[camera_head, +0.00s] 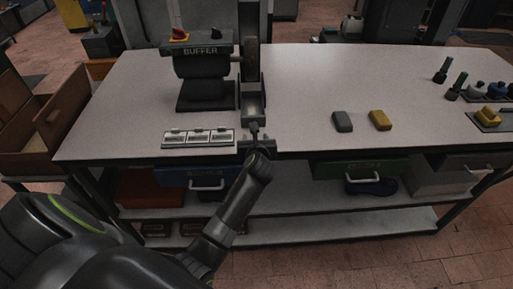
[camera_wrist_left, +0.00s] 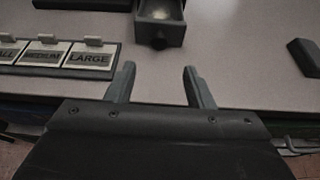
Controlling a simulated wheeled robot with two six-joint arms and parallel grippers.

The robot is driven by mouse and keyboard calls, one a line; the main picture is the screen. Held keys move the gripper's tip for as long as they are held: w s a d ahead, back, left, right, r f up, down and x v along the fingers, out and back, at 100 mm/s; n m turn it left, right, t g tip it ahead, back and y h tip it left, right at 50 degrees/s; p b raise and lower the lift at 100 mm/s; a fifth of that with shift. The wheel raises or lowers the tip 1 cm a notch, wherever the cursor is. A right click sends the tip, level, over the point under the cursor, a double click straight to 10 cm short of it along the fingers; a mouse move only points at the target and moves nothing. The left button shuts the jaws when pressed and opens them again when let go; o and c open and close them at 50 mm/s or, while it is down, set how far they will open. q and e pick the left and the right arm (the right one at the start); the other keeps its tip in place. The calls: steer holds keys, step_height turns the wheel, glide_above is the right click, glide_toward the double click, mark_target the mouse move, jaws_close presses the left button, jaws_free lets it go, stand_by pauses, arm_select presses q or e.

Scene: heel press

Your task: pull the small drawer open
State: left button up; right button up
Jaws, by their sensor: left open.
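The small drawer (camera_head: 254,112) is a narrow dark grey tray at the foot of the tall column, near the table's front edge. My left gripper (camera_head: 256,133) is just in front of the drawer. My right gripper is not in view.
A label strip (camera_head: 199,137) lies left of the drawer, with the buffer machine (camera_head: 203,75) behind it. Grey (camera_head: 342,122) and yellow (camera_head: 380,120) blocks lie to the right. Blue (camera_head: 200,177) and green (camera_head: 360,168) bins hang below the tabletop. The table's middle is clear.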

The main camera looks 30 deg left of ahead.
arm_select(q)
steer(key=v, duration=0.6)
steer(key=shift+s, duration=0.25)
steer(key=shift+d+r, duration=0.1)
steer(key=s+f+n+g+h+b, duration=0.15)
steer(key=s+f+n, duration=0.3)
steer(key=f, duration=0.75)
steer(key=s+d+f+n+g+h+b, duration=0.15)
steer(key=s+f+n, duration=0.3)
steer(key=f, duration=0.85)
steer(key=s+f+n+g+h+b, duration=0.15)
steer(key=s+f+n, duration=0.3)
steer(key=f, duration=0.75)
steer(key=s+a+f+n+g, duration=0.1)
steer(key=s+f+n, duration=0.4)
steer(key=s, duration=0.6)
steer(key=s+a+f+n+g+h+b, duration=0.1)
steer(key=s+a+f+n+g, duration=0.1)
steer(key=s+f+n, duration=0.4)
steer(key=s+a+f+n+g+b, duration=0.1)
steer(key=s+f+n, duration=0.5)
steer(key=s, duration=1.1)
steer(key=shift+a+f+g, duration=0.25)
steer(key=shift+f+g, duration=0.45)
steer(key=shift+g, duration=0.15)
